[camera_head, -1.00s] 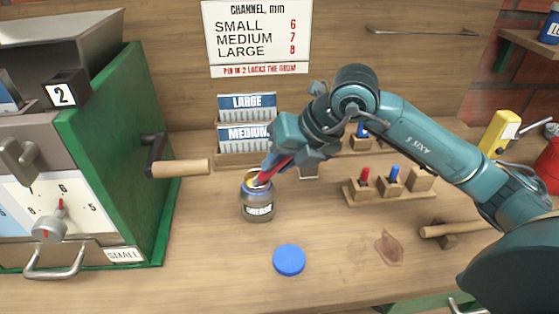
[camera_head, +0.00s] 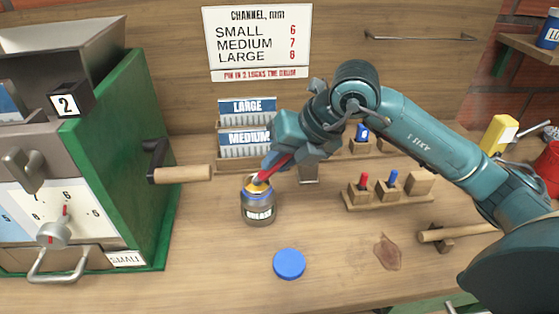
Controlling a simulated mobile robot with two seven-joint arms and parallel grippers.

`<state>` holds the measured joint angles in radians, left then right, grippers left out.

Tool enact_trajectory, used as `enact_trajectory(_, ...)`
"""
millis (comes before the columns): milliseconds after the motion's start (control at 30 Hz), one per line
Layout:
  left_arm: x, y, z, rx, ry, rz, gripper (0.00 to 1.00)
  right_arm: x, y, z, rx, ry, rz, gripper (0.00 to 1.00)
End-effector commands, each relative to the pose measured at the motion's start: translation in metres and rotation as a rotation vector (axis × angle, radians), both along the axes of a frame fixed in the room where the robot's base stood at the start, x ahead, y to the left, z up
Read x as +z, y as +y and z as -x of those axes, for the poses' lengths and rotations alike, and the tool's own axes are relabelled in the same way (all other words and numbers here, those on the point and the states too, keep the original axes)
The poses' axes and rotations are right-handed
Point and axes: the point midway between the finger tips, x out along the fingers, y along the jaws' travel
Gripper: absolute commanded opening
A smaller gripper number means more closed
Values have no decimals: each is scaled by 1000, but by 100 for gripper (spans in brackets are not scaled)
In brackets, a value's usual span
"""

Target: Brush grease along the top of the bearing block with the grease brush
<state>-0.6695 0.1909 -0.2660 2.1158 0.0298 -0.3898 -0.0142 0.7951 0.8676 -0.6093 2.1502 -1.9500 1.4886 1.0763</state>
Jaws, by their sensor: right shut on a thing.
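My right gripper (camera_head: 286,152) is shut on the grease brush (camera_head: 273,167), which has a red handle. The brush points down and left, and its lower end is in the mouth of the open grease jar (camera_head: 258,206). The jar stands upright on the bench, with yellow grease at its mouth. A blue lid (camera_head: 289,264) lies flat on the bench in front of the jar. I cannot make out a bearing block for sure in this view. My left gripper is not in view.
A green machine (camera_head: 120,170) with a wooden-handled crank (camera_head: 182,174) stands at left. Behind are LARGE and MEDIUM card holders (camera_head: 246,139). A wooden rack (camera_head: 390,195) with red and blue pins and a mallet (camera_head: 455,234) are at right. The front middle bench is mostly clear.

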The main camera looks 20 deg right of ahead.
Motion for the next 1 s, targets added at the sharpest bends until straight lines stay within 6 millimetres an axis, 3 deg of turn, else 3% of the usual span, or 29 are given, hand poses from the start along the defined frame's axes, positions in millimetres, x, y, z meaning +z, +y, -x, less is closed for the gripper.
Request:
enact_trajectory(533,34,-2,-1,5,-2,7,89,48,0,0,1,-4,-2,0)
enact_trajectory(1000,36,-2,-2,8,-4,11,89,51,0,0,0,-3,-3,0)
